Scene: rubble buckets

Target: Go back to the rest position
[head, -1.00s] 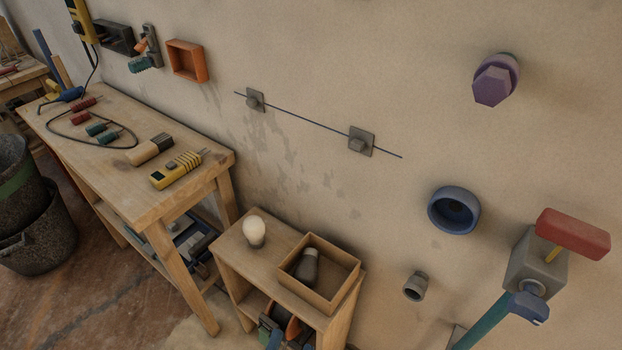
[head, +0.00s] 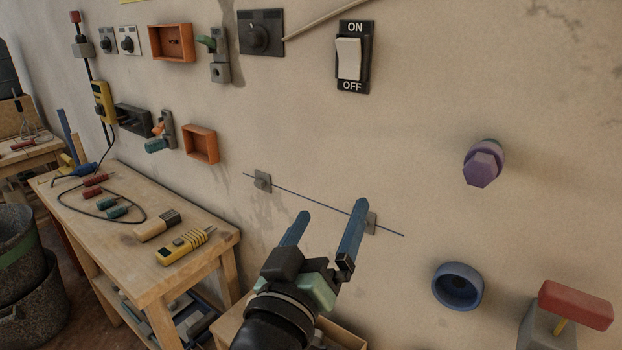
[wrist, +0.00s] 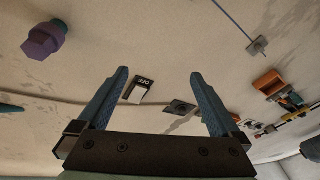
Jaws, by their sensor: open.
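My gripper (head: 325,235) is raised in front of the wall in the head view, with its two blue fingers spread apart and nothing between them. The wrist view also shows my gripper (wrist: 160,95) open and empty. My gripper hides most of the small cabinet below.
A wooden workbench (head: 128,222) stands at the left with a yellow tool (head: 185,246) on it. Dark buckets (head: 32,310) stand at the far left. A purple knob (head: 482,168), a blue ring (head: 457,286) and an ON/OFF switch (head: 350,58) are on the wall. A red block (head: 577,304) is at lower right.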

